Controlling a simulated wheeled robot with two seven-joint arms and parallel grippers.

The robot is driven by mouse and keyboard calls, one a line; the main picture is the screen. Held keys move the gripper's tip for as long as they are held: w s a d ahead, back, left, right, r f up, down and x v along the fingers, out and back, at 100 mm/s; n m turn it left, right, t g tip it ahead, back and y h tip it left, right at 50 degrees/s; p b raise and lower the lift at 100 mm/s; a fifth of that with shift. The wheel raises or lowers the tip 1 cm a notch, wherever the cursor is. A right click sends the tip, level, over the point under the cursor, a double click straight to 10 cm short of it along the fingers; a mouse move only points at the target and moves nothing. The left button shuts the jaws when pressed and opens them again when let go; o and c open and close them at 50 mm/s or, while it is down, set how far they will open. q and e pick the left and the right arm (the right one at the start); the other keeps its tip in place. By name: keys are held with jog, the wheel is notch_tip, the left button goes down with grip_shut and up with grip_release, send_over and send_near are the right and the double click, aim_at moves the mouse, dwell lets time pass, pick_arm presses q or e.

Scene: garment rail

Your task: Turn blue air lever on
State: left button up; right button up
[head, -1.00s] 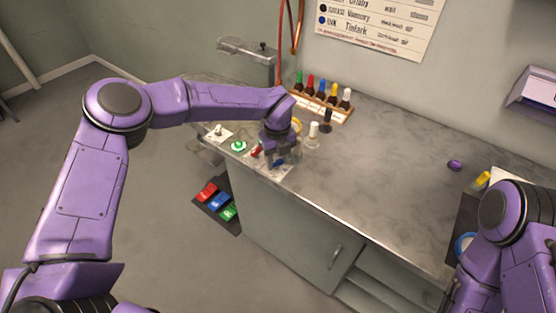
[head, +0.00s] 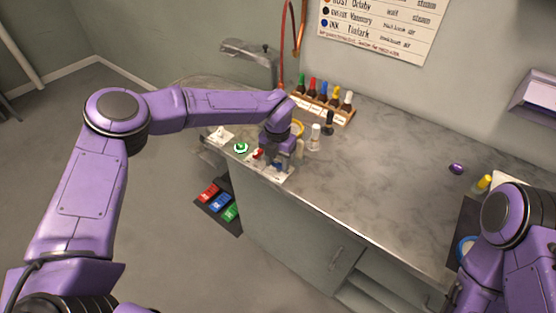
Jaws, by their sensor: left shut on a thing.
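The blue air lever (head: 279,166) sits on a white plate (head: 277,176) at the front left edge of the grey counter. My left gripper (head: 279,162) points down over it and is shut on it; the fingers hide much of the lever, so its exact angle is hard to read. A red lever (head: 257,154) is just left of the gripper. My right arm shows at the lower right, but its gripper is out of sight.
A green round knob (head: 241,148) and a white plate with a small switch (head: 220,134) lie further left. A white bottle (head: 315,137) and a dark bottle (head: 329,123) stand close right of the gripper. A rack of bottles (head: 322,104) is behind. The counter's middle is clear.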

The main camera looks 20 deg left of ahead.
aim_at(277, 164)
pick_arm(q)
jog(key=shift+m, duration=0.9)
jog(key=o, duration=1.1)
jog(key=shift+c, duration=0.2)
jog(key=shift+r, duration=0.45)
notch_tip(277, 164, up, 10)
jog(key=b, duration=0.2)
jog(key=shift+f, duration=0.2)
